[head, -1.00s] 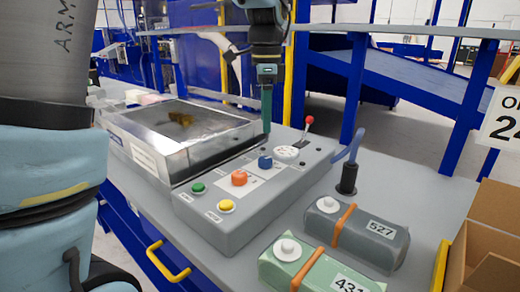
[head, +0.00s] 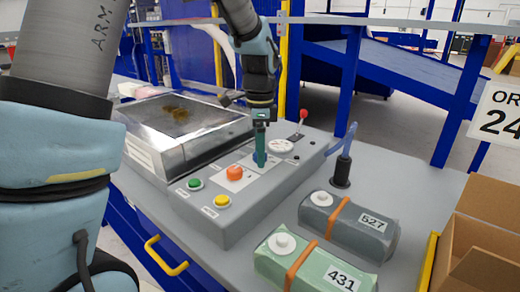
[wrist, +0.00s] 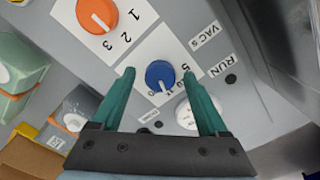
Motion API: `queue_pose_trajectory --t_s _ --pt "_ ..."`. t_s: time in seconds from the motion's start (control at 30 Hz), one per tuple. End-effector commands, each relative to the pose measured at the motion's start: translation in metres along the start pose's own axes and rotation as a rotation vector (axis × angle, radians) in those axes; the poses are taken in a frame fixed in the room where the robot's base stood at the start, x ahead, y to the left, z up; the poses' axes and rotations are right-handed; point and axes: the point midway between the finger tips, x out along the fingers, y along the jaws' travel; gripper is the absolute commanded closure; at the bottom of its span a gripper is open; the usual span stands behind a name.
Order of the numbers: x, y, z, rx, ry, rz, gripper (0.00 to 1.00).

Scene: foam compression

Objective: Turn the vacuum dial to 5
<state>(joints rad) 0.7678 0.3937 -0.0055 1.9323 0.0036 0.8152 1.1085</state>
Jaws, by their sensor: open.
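The blue vacuum dial (wrist: 160,76) sits on a white label plate with printed numbers, a 5 among them. It has a white pointer mark that aims toward the bottom of the wrist view. My gripper (wrist: 160,75) is open, with a green finger on each side of the dial and a gap to both. In the head view my gripper (head: 261,160) points down over the control panel (head: 225,228) and hides most of the dial.
An orange dial (head: 235,173), a green button (head: 194,184), a yellow button (head: 222,201), a white gauge (head: 280,146) and a red-tipped lever (head: 303,114) share the panel. Foam packs 527 (head: 340,222) and 431 (head: 300,268) lie at right, near a cardboard box (head: 485,232).

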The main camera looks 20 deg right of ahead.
Motion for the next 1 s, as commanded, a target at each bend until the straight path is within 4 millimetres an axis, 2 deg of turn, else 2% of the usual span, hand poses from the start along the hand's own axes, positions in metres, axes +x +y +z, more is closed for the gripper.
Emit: queue_pose_trajectory --t_s 0.07,0.73,1.0 --pt "-0.0001 0.0000 0.0000 0.000 0.000 0.000 0.24" --pt "-0.0004 0.0001 -0.0001 0.000 0.000 0.000 0.99" --pt "-0.0006 0.0002 -0.0002 -0.009 0.000 0.001 1.00"
